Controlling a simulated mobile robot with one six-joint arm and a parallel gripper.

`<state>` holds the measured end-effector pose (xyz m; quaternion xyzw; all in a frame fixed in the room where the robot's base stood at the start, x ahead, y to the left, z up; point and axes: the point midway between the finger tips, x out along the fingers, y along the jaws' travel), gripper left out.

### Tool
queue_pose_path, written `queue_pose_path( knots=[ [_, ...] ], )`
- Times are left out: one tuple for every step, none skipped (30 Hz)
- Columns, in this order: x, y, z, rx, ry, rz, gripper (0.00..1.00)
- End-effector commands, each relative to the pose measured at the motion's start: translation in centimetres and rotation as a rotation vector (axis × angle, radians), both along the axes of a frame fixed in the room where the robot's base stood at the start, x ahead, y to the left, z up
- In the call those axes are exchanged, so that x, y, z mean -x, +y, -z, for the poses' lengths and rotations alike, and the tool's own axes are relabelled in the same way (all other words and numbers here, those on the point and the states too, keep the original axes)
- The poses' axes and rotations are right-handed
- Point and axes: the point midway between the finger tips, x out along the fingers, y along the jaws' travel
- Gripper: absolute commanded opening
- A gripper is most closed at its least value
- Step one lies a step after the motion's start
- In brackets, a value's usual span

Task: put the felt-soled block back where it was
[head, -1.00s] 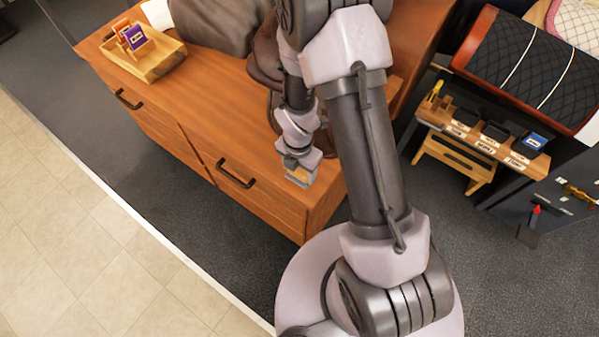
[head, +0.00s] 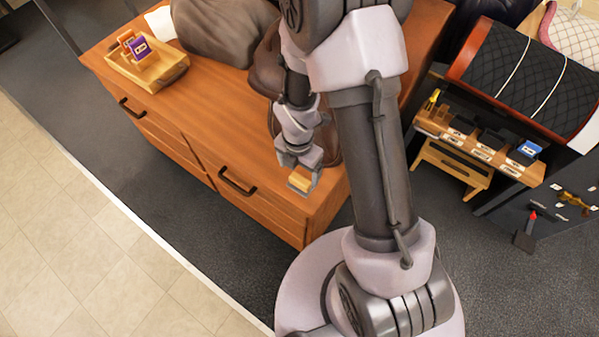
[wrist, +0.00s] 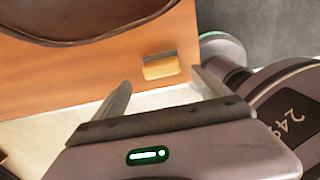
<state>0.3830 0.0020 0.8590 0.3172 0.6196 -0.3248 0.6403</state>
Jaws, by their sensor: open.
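A small yellow-tan block (head: 300,183) is at the near right end of the wooden cabinet top (head: 225,110), close to its front edge. It also shows in the wrist view (wrist: 162,68), lying on the wood just beyond my fingertips. In the head view my gripper (head: 301,172) is right over the block. In the wrist view clear space shows between the fingers and the block.
A brown saddle (head: 263,78) stands on the cabinet behind my gripper. A wooden tray (head: 150,72) with orange and purple boxes is at the far left. A small wooden rack (head: 470,150) with labelled slots stands at the right, below a quilted black pad (head: 525,75).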

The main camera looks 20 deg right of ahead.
Motion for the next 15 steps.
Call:
queue_pose_path(
  knots=[
    [-0.1, 0.0, -2.1, 0.0, -0.004, 0.0, 0.85],
    [0.0, 0.1, -2.8, 0.0, -0.003, 0.001, 0.85],
    [0.0, 0.1, -3.7, 0.0, -0.003, 0.0, 0.85],
    [0.0, 0.1, -4.3, 0.0, -0.003, 0.0, 0.85],
    [0.0, 0.1, -4.7, 0.0, -0.002, -0.001, 0.85],
    [0.0, 0.1, -5.3, 0.0, -0.002, 0.0, 0.85],
    [0.1, 0.1, -5.6, 0.0, -0.001, 0.0, 0.85],
    [0.1, 0.1, -5.8, 0.0, -0.001, 0.002, 0.85],
    [0.0, 0.1, -6.4, -0.001, -0.006, 0.02, 0.85],
    [-0.1, 0.1, -7.1, -0.003, -0.016, 0.057, 0.85],
    [-0.1, 0.2, -8.2, -0.007, -0.03, 0.117, 0.85],
    [-0.2, 0.2, -10.2, -0.019, -0.059, 0.241, 0.85],
    [-0.2, 0.2, -12.2, -0.035, -0.086, 0.366, 0.85],
    [0.0, 0.3, -14.4, -0.058, -0.114, 0.514, 0.85],
    [0.6, 0.5, -17.5, -0.1, -0.151, 0.737, 0.85]
  ],
)
